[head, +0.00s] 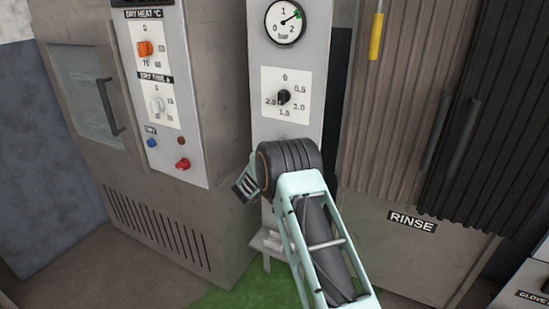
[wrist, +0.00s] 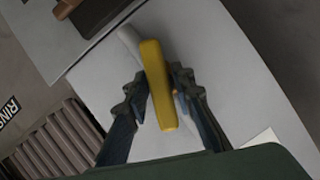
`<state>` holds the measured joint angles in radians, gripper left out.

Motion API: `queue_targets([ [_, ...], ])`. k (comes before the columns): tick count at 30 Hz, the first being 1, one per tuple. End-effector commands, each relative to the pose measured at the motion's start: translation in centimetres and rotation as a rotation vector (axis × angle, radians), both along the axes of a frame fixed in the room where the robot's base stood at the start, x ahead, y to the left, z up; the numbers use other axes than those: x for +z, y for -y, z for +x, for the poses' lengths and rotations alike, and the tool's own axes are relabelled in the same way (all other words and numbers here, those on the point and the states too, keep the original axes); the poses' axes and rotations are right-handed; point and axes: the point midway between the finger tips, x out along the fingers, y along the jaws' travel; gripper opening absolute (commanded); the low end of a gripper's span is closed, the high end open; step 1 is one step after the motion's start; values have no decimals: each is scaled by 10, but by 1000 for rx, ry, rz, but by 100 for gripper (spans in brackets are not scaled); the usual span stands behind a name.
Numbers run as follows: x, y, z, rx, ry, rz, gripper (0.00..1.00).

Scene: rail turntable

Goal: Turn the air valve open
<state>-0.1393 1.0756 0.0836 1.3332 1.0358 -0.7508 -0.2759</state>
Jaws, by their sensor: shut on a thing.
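In the wrist view, a yellow lever handle (wrist: 158,90), which appears to be the air valve's, runs between the two dark fingers of my gripper (wrist: 160,82). My gripper is shut on it, with one finger on each side. The lever's upper end meets a pale grey stem (wrist: 128,38) in front of a light panel. In the head view my arm covers the lever and the gripper's fingers. The pressure gauge (head: 285,22) above has its needle up and right, at a green mark between 1 and 2.
A black regulator knob (head: 284,97) sits under the gauge on the grey column. To the right are strip curtains, a hanging yellow handle (head: 376,37) and a RINSE label (head: 411,222).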

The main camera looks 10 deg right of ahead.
Motion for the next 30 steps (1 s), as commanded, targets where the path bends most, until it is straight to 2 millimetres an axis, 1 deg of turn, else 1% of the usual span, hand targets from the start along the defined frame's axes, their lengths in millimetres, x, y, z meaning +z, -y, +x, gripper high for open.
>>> queue_targets([
  [1,8,-2,1,1,-24,-34,0],
  [9,4,-2,1,1,-146,-201,0],
  [15,2,0,0,0,-205,-284,0],
  [22,1,0,1,0,-239,-333,0],
  [30,0,0,1,1,-247,-344,0],
])
